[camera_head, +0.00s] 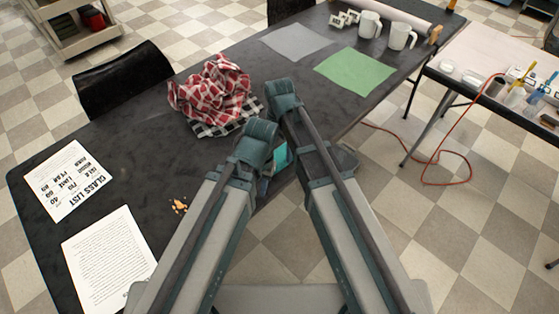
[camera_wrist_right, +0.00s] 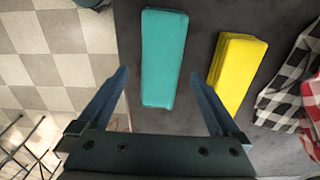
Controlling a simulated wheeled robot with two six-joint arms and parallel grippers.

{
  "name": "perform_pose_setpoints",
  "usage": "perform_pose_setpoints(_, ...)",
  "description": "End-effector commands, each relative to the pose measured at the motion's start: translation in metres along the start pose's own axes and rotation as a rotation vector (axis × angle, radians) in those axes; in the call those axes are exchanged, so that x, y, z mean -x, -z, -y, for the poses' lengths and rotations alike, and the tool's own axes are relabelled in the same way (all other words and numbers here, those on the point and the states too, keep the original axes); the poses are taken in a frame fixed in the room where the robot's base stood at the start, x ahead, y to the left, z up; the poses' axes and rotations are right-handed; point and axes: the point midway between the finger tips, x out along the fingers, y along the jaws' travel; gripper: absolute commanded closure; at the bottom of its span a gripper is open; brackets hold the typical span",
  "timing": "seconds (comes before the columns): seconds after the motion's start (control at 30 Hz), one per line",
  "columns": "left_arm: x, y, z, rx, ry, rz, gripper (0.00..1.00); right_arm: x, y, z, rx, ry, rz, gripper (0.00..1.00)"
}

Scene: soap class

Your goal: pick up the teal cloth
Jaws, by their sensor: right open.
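The teal cloth (camera_wrist_right: 163,58) is a folded, long, flat block on the dark table, near its edge, in the right wrist view. In the head view only a small teal patch (camera_head: 281,155) shows between my arms. My right gripper (camera_wrist_right: 160,76) is open and empty, its two fingers spread to either side of the cloth's near part in the picture. I cannot tell the height between them, and no contact shows. In the head view my arms hide most of the right gripper. My left gripper cannot be made out.
A yellow folded cloth (camera_wrist_right: 236,72) lies to the right of the teal one. Beyond it are a red checked cloth (camera_head: 215,88) and a black-and-white checked cloth (camera_wrist_right: 290,88). A green cloth (camera_head: 355,70), a grey cloth (camera_head: 296,41) and white mugs (camera_head: 402,37) are farther back.

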Motion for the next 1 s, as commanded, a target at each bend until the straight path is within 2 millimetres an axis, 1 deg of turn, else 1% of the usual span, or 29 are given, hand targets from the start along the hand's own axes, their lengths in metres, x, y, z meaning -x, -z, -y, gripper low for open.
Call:
perform_pose_setpoints(0.03,-0.012,0.001,-0.001,0.000,0.000,0.000,0.65,-0.012,0.000,0.000,0.000,0.000,0.000,0.00)
perform_pose_setpoints(0.23,-0.037,0.002,-0.004,-0.001,0.000,0.000,0.65,-0.037,0.001,0.000,0.000,0.000,0.000,0.00)
perform_pose_setpoints(0.33,-0.041,0.002,-0.004,-0.001,0.000,0.000,0.65,-0.041,0.001,0.000,0.000,0.000,0.000,0.00)
perform_pose_setpoints(0.57,-0.039,0.002,-0.004,-0.001,0.000,0.000,0.65,-0.039,0.001,0.000,0.000,0.000,0.000,0.00)
perform_pose_setpoints(0.67,-0.039,0.002,-0.004,-0.001,0.000,0.000,0.65,-0.039,0.001,0.000,0.000,0.000,0.000,0.16)
perform_pose_setpoints(0.8,-0.039,0.002,-0.004,-0.001,0.000,0.000,0.65,-0.039,0.001,0.000,0.000,0.000,0.000,0.41)
perform_pose_setpoints(0.97,-0.039,0.002,-0.004,-0.001,0.000,0.000,0.65,-0.039,0.001,0.000,0.000,0.000,0.000,0.70)
perform_pose_setpoints(1.0,-0.039,0.002,-0.004,-0.001,0.000,0.000,0.65,-0.039,0.001,0.000,0.000,0.000,0.000,0.77)
